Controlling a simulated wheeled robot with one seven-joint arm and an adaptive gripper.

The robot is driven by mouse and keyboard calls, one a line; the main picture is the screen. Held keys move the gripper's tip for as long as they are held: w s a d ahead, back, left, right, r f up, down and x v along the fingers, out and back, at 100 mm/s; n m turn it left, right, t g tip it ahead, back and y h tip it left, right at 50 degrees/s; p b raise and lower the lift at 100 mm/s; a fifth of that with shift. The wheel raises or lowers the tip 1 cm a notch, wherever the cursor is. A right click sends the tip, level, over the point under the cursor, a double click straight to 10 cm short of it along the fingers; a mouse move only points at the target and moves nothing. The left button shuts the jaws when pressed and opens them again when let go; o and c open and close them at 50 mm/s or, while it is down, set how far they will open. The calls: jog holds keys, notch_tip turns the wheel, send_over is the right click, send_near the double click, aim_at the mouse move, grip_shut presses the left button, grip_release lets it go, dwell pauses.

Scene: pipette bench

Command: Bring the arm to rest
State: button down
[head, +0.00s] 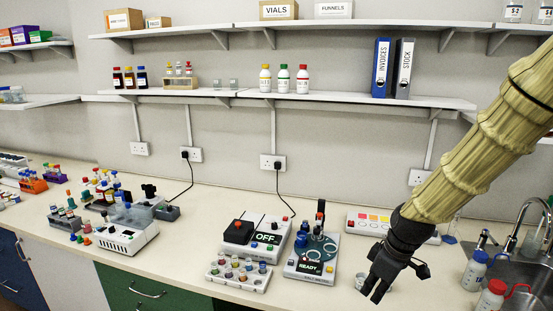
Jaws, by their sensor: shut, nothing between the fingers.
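My arm (480,140) reaches in from the upper right, in a ribbed yellowish sleeve. My black gripper (373,294) points down over the front part of the bench, right of the device reading READY. Its fingers are close together and hold nothing that I can see. A small pale cup (361,281) stands just left of the fingers, partly hidden by them. Whether they touch it I cannot tell.
The READY device (312,262), the OFF device (254,240) and a rack of colored caps (238,274) crowd the bench left of my gripper. Wash bottles (490,299) and a sink (520,272) lie to the right. Shelves (300,97) run along the wall.

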jog(key=s+f+m+b, duration=0.15)
jog(key=s+f, duration=0.25)
jog(key=f, duration=0.6)
jog(key=s+f+m+h+b, duration=0.1)
jog(key=s+f+m, duration=0.1)
jog(key=s+f, duration=0.5)
jog(key=s+f+m+b, duration=0.1)
jog(key=s+f+m, duration=0.1)
jog(key=f, duration=1)
jog(key=s+a+f+m+g+h+b, duration=0.1)
jog(key=s+f+m+b, duration=0.2)
jog(key=s+f, duration=1.2)
jog(key=s+m, duration=0.1)
jog(key=s, duration=0.3)
jog(key=shift+s+f+g+b, duration=0.15)
jog(key=shift+g+b, duration=0.15)
